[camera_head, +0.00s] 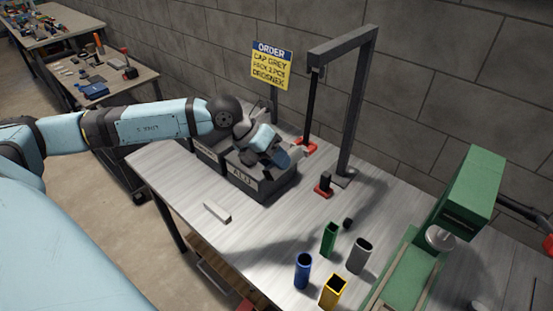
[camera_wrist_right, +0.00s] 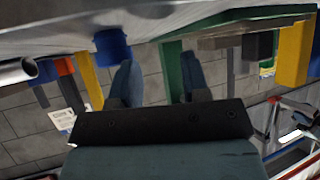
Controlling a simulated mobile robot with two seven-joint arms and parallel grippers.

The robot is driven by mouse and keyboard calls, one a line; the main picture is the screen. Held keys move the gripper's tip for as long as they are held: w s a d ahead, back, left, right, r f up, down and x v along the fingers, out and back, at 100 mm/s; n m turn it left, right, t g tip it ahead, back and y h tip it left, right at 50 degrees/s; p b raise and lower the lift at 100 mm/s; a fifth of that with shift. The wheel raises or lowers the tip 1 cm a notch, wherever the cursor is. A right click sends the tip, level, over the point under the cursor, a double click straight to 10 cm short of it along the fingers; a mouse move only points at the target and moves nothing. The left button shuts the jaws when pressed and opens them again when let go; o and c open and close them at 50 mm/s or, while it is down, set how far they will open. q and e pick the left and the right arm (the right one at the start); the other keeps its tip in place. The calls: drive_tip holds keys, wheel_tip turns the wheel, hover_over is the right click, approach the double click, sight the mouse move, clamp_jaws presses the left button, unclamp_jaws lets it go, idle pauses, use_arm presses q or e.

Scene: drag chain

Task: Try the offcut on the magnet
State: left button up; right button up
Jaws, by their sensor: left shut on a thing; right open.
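My left gripper (camera_head: 274,150) is over the bin marked ALU (camera_head: 250,186) in the head view. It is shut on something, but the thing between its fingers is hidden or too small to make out. A loose light grey bar (camera_head: 217,211) lies on the bench in front of the bins. I cannot tell whether this bar is the offcut. A dark upright block on a red base (camera_head: 323,187) stands by the dark frame's foot; I cannot tell whether it is the magnet. My right gripper (camera_wrist_right: 157,66) shows in its wrist view with fingers apart and nothing between them.
Blue (camera_head: 303,272), green (camera_head: 329,241), grey (camera_head: 359,256) and yellow (camera_head: 333,292) tubes stand at the bench's front. A green press (camera_head: 467,195) is at right. The bench middle is mostly clear.

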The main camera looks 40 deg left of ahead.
use_arm(q)
drive_tip(key=shift+s+a+r+b, duration=0.1)
drive_tip(key=shift+s+b, duration=0.35)
drive_tip(key=shift+s, duration=0.5)
use_arm(e)
drive_tip(key=shift+f, duration=0.45)
idle(1.4)
use_arm(q)
drive_tip(key=shift+s, duration=0.1)
